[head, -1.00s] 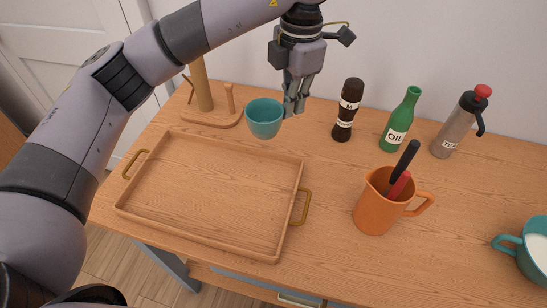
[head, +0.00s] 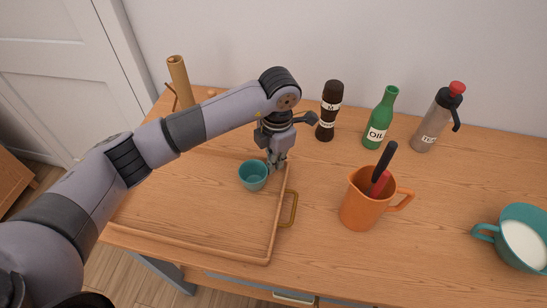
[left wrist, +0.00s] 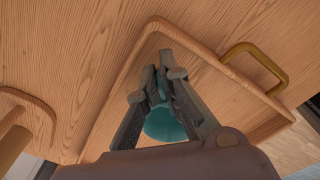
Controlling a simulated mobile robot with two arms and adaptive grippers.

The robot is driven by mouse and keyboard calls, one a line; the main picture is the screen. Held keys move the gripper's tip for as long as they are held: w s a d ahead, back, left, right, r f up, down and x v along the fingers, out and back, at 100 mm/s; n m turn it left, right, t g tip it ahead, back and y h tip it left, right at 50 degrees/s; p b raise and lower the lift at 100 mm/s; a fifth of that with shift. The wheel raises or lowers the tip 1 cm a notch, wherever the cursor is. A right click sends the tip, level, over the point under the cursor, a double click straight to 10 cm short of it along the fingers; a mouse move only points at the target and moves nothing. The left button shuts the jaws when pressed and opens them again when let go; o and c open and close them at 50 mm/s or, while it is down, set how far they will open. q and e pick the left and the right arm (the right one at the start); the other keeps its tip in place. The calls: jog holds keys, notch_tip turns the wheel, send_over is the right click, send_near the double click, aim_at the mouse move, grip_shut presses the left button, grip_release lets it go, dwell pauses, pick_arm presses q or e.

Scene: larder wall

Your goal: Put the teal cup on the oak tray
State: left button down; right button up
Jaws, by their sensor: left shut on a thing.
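The teal cup (head: 253,177) is upright over the right part of the oak tray (head: 190,244). My left gripper (head: 275,163) is shut on the cup's rim at its right side. In the left wrist view the teal cup (left wrist: 165,124) sits between the fingers of my left gripper (left wrist: 155,88), partly hidden by them. The tray's rim and brass handle (left wrist: 258,62) show beyond the fingers there. I cannot tell whether the cup's base touches the tray floor. My right gripper is not in view.
An orange jug (head: 362,208) with utensils stands right of the tray. A dark mill (head: 328,112), a green oil bottle (head: 380,120) and a grey flask (head: 436,118) stand along the back. A teal mug of white liquid (head: 520,240) is at the far right. A wooden stand (head: 180,82) is behind the tray.

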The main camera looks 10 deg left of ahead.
pick_arm(q)
jog(key=shift+f, duration=0.1)
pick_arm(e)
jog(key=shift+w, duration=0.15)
pick_arm(q)
jog(key=c, duration=2.2)
grip_release()
jog(key=shift+c, duration=0.2)
jog(key=shift+o, duration=1)
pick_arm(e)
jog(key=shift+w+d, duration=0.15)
pick_arm(q)
notch_tip(320, 180, up, 12)
jog(key=b, duration=0.3)
jog(key=shift+d, duration=0.35)
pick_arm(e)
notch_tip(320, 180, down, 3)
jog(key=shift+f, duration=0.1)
